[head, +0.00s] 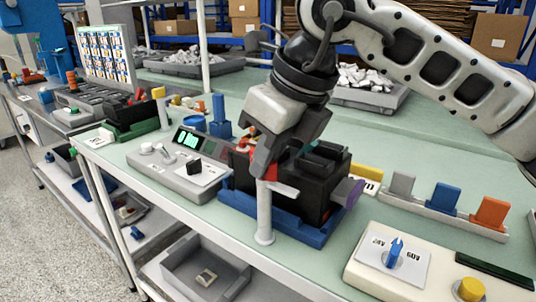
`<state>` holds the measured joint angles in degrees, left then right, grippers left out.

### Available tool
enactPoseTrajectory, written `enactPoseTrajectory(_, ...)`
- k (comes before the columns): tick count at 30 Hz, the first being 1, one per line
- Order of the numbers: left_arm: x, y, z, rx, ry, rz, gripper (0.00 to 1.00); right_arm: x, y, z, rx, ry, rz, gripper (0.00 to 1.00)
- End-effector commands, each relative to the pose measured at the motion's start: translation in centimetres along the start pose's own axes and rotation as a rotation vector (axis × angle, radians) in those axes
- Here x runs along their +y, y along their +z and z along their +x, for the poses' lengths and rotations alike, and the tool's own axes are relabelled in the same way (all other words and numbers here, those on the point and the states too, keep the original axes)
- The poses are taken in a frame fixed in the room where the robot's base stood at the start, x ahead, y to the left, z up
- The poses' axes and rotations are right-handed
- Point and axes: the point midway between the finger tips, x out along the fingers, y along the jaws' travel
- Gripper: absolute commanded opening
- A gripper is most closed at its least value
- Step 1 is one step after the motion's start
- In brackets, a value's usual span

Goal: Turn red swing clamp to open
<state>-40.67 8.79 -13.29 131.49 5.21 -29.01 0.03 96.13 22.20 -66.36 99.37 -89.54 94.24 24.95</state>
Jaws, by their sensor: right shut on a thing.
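The red swing clamp (269,173) shows as a small red part at the front of a black breaker block, next to a white post (264,212). My right gripper (262,172) comes down from above and is shut on the red clamp, its fingers hiding most of it. A pale bar (283,188) sticks out to the right at the post's top. The black breaker block (318,190) sits in a blue fixture (290,226). Whether the clamp is open or closed cannot be told. My left gripper is not in view.
A grey test unit (180,172) with a green display stands left of the fixture. A white panel with a blue knob (393,254) and yellow button (470,289) is at front right. A rack holds grey, blue (444,198) and orange pieces. The green tabletop behind is partly clear.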

Motion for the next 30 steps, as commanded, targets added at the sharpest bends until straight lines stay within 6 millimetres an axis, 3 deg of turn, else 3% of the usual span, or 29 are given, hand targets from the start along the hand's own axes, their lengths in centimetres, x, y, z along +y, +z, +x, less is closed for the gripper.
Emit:
enactPoseTrajectory(4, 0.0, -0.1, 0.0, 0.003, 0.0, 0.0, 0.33, -0.1, 0.1, -0.1, -0.003, -0.002, 0.003, 0.0)
enactPoseTrajectory(5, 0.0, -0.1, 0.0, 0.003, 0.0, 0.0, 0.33, -0.1, 0.1, -0.1, -0.003, -0.002, 0.003, 0.22)
enactPoseTrajectory(6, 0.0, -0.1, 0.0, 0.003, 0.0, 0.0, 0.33, -0.1, 0.1, -0.1, -0.003, -0.002, 0.003, 0.33)
enactPoseTrajectory(7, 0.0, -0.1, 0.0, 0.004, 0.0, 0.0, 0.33, -0.1, 0.1, -0.1, -0.003, -0.002, 0.003, 0.35)
enactPoseTrajectory(15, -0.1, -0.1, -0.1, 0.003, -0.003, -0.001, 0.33, -0.1, 0.0, -0.1, -0.001, -0.001, 0.001, 0.35)
enactPoseTrajectory(19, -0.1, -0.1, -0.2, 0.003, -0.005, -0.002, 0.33, -0.1, 0.1, -1.1, -0.003, -0.001, 0.001, 0.35)
enactPoseTrajectory(23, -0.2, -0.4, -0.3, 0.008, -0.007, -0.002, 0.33, -0.1, 0.1, -3.4, -0.005, -0.003, 0.001, 0.35)
enactPoseTrajectory(30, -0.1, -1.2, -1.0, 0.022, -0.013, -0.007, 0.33, -0.1, 0.1, -9.3, -0.005, -0.003, 0.002, 0.35)
